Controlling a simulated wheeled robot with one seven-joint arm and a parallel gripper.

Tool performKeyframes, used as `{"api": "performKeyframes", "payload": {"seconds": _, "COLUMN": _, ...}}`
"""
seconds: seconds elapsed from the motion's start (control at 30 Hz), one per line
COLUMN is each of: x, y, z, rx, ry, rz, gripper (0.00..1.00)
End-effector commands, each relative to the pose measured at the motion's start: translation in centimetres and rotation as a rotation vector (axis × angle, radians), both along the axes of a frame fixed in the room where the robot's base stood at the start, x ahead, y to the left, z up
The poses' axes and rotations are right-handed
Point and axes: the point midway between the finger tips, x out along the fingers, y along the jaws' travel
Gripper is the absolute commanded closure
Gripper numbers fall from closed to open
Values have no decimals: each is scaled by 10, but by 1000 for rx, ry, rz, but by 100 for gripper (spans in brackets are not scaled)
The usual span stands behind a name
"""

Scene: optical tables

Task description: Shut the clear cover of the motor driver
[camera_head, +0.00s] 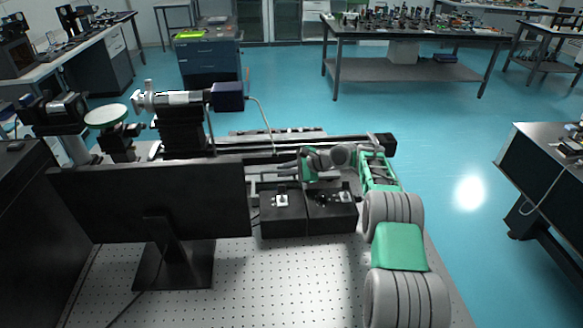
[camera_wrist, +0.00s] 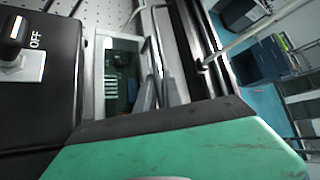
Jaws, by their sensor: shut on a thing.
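In the wrist view, a pane with a pale frame (camera_wrist: 100,75) shows dark electronics behind it; it looks like the clear cover of the motor driver. My gripper (camera_wrist: 150,88) has its grey fingers close together at the pane's right edge, shut on the cover. The exact contact is hard to see. In the head view, my gripper (camera_head: 284,166) reaches left, just behind the black switch boxes. The cover and driver are too small and hidden to make out there, so I cannot tell the cover's angle.
Two black switch boxes, left (camera_head: 283,222) and right (camera_head: 332,218), stand in front of my gripper. A switch marked OFF (camera_wrist: 30,62) is close in the wrist view. A monitor (camera_head: 150,203) stands at left. A long rail (camera_head: 340,143) runs behind. The perforated tabletop (camera_head: 290,280) in front is clear.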

Motion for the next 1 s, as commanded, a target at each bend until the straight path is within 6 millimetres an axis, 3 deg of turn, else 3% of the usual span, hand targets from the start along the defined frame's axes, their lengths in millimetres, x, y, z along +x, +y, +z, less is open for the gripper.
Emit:
{"api": "performKeyframes", "payload": {"seconds": 0.6, "x": -1, "y": 9, "z": -5, "rx": -1, "ry": 42, "rz": 13, "gripper": 100}}
{"api": "performKeyframes", "payload": {"seconds": 0.63, "x": -2, "y": 9, "z": -5, "rx": -1, "ry": 42, "rz": 13, "gripper": 87}}
{"api": "performKeyframes", "payload": {"seconds": 0.8, "x": -1, "y": 9, "z": -4, "rx": -2, "ry": 41, "rz": 12, "gripper": 73}}
{"api": "performKeyframes", "payload": {"seconds": 0.87, "x": -1, "y": 9, "z": -4, "rx": -2, "ry": 41, "rz": 12, "gripper": 68}}
{"api": "performKeyframes", "payload": {"seconds": 1.0, "x": -1, "y": 9, "z": -5, "rx": -2, "ry": 42, "rz": 13, "gripper": 68}}
